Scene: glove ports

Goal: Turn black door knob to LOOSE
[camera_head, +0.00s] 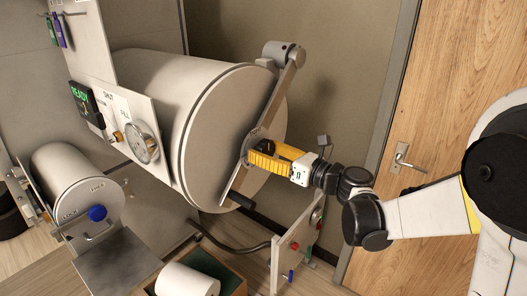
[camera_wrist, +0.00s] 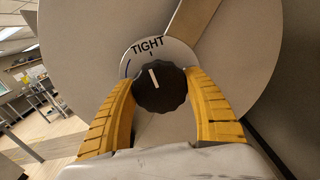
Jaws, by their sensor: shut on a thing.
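The black door knob (camera_wrist: 160,97) has a scalloped rim and a white pointer line. It sits on a pale round dial plate (camera_wrist: 178,50) on the flat door (camera_wrist: 100,70) of a large cylinder. The plate reads TIGHT above the knob, and the pointer is near the tick under that word, leaning slightly left. No LOOSE label can be made out. My gripper (camera_head: 257,160) reaches the door from the right, and its yellow fingers are shut on the knob from both sides. The cylinder's door (camera_head: 235,125) looks closed.
A long metal bar (camera_head: 279,88) crosses the door, with a grey hub (camera_head: 284,53) at its top. A black handle (camera_head: 235,200) sticks out below my gripper. A smaller cylinder with a blue knob (camera_head: 97,213) is at left. A small panel (camera_head: 290,245) stands below my arm.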

